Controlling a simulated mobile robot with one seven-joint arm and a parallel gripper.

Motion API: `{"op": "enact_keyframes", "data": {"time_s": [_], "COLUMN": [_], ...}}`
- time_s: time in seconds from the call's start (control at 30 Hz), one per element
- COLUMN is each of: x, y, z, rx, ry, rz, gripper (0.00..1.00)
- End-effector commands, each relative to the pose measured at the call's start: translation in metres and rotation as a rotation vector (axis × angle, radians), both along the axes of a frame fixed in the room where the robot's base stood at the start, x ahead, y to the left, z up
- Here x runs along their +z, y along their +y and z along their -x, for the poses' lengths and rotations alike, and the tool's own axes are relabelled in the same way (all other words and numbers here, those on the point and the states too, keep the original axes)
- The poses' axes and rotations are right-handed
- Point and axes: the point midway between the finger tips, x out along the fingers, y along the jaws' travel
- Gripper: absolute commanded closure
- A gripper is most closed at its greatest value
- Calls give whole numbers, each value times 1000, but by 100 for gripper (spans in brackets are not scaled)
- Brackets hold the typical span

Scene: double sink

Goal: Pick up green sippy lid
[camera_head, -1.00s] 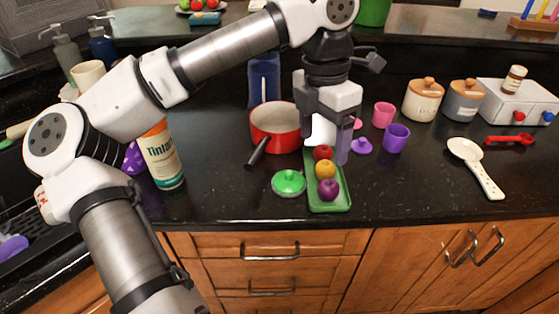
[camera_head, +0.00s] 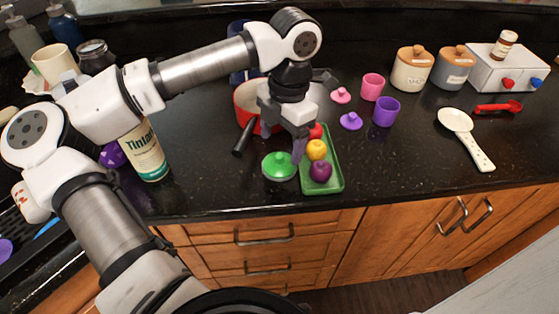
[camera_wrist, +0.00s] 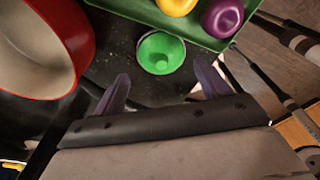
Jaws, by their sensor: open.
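The green sippy lid (camera_head: 279,166) is a round green dome with a small knob on top. It lies on the dark counter, just left of the green tray (camera_head: 334,176). In the wrist view the lid (camera_wrist: 160,53) shows a pale rim and lies ahead of my fingertips, roughly centred between them. My gripper (camera_head: 282,145) is open and empty, pointing down above the counter behind the lid. Its two dark purple fingers also show in the wrist view (camera_wrist: 160,75). No contact with the lid is visible.
The tray holds a red, a yellow and a purple fruit. A red pot (camera_head: 246,98) with a black handle (camera_head: 243,138) is close behind and left. Purple and pink lids and cups stand right. A Tintan bottle (camera_head: 145,153) stands left. The counter's front edge is near.

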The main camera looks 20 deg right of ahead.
Motion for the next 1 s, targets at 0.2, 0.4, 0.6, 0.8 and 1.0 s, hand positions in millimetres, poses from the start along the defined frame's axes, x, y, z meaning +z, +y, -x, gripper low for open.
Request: {"op": "enact_keyframes", "data": {"time_s": [0.2,0.4,0.6,0.8,1.0], "x": [-28,-46,-47,-47,-47], "y": [4,6,6,6,6], "z": [5,5,5,5,5], "rx": [0,1,1,1,1], "ry": [5,2,1,0,0], "rz": [1,0,0,0,0], "gripper": [25,25,25,51,58]}}
